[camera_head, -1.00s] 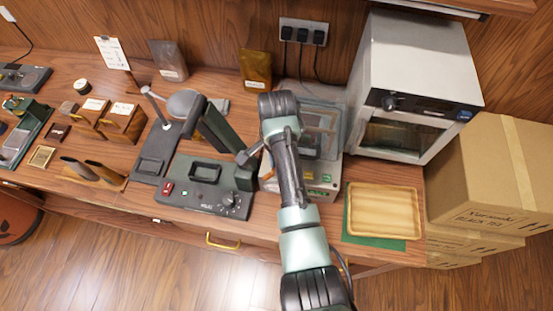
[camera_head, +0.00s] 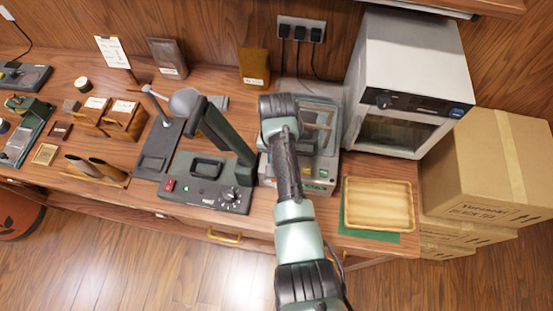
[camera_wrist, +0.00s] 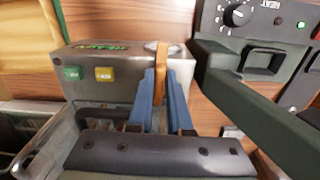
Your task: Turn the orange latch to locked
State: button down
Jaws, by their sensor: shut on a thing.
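The orange latch (camera_wrist: 159,62) shows in the wrist view as a narrow bar standing upright in the picture, beside a pale round spot on the grey machine (camera_wrist: 105,58). My gripper (camera_wrist: 160,82) has its two blue fingers closed around the latch's near part. The latch's lower end is hidden between the fingers. In the head view, the same machine (camera_head: 322,186) stands at the middle of the bench, partly behind my arm. The latch and my fingertips are hidden there.
A dark heat press (camera_head: 205,192) with a raised arm stands close on the left in the head view. A wooden tray (camera_head: 378,204) lies to the right on a green mat. A white oven (camera_head: 410,75) and cardboard boxes (camera_head: 490,170) stand further right.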

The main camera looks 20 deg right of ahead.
jog(key=shift+n, duration=0.3)
jog(key=c, duration=0.9)
grip_release()
jog(key=shift+r, duration=6.6)
